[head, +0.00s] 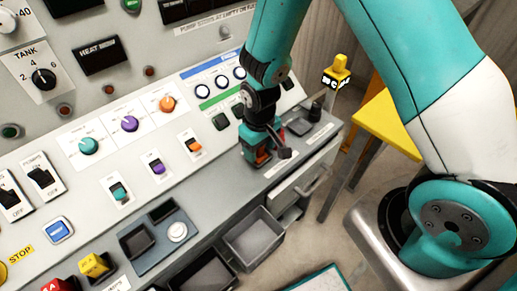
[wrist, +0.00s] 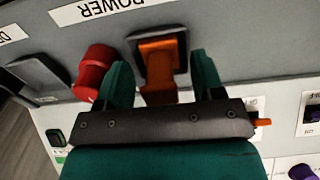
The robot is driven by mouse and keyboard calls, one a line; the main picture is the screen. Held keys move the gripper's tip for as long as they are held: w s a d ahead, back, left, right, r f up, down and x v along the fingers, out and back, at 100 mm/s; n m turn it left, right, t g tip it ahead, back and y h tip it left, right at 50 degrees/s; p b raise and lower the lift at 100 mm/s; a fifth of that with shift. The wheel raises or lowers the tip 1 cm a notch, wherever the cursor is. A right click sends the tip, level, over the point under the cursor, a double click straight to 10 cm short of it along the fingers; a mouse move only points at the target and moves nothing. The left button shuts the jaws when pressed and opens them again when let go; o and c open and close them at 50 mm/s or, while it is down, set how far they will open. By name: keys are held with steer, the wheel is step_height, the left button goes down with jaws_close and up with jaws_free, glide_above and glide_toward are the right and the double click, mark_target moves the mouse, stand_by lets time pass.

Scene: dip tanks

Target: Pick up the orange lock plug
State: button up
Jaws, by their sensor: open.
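The orange lock plug (wrist: 158,62) shows in the wrist view in a dark square frame under the POWER label, with an orange part reaching down toward my gripper. A bit of orange (head: 262,156) shows in the head view at the gripper's end. My gripper (wrist: 160,75) is open, with one teal finger on each side of the orange plug. I see gaps between the fingers and the plug, so it does not look gripped. In the head view my gripper (head: 259,142) is low over the console's right end and hides most of the plug.
A red cylindrical knob (wrist: 94,72) stands close beside the left finger in the wrist view. An orange selector knob (head: 168,104) and an orange switch (head: 194,145) sit on the sloping panel. A grey bin (head: 254,238) lies below the console. A yellow table (head: 388,125) stands right.

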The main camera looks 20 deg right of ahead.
steer(key=c, duration=1)
steer(key=shift+c, duration=0.2)
